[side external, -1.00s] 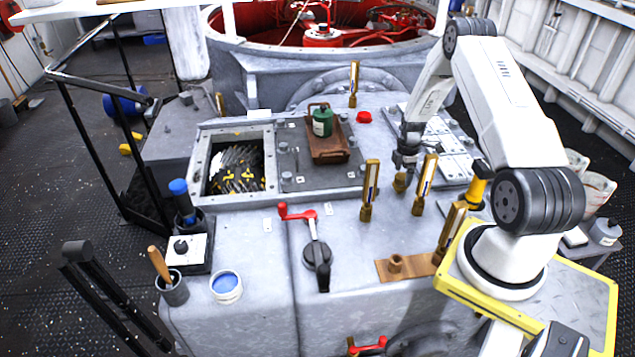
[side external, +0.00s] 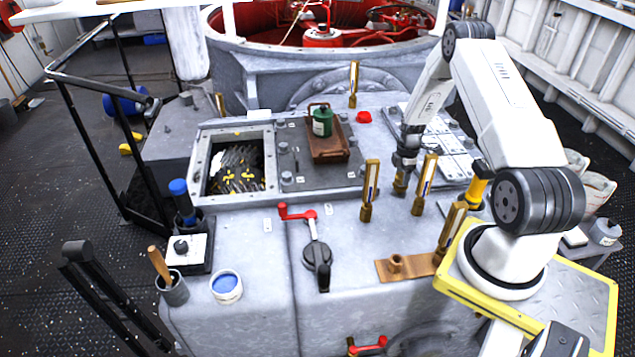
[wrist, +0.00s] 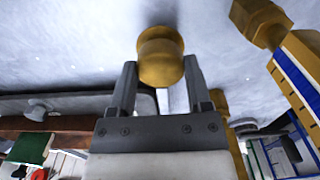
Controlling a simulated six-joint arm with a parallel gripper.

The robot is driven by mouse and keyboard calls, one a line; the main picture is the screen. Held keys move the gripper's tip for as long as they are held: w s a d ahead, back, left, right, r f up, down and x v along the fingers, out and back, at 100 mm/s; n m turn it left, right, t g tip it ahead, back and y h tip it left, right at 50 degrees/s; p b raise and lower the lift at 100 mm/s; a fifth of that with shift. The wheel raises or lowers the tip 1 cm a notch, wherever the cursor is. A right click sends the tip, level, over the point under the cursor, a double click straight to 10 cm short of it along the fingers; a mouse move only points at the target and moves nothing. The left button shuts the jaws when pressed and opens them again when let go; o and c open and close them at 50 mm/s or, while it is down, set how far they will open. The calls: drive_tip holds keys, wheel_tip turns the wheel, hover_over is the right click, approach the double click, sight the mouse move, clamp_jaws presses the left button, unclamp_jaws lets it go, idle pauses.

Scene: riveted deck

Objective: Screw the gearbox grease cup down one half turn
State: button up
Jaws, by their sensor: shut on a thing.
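The brass grease cup (side external: 400,189) is a small rounded fitting on the grey gearbox top (side external: 255,245), left of a brass-framed sight gauge. My gripper (side external: 402,177) points down over it and is shut on it. In the wrist view the cup (wrist: 160,60) shows as a round, waisted brass body between the two fingers of my gripper (wrist: 159,72). The fingers lie on either side of it. The cup's lower joint with the gearbox is not clear, and I cannot tell how far it is turned.
Brass gauges stand close by, one at left (side external: 370,190) and one at right (side external: 425,184). A brown tray (side external: 328,152) holds a green container (side external: 321,122). An open hatch (side external: 203,165) shows gears. A red-handled crank (side external: 316,250) stands in front.

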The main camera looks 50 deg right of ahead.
sight(402, 176)
drive_tip(key=shift+m, duration=0.3)
drive_tip(key=m, duration=0.8)
drive_tip(key=shift+m, duration=0.4)
drive_tip(key=o, duration=1.3)
drive_tip(key=shift+r, duration=0.15)
drive_tip(key=shift+r, duration=3.75)
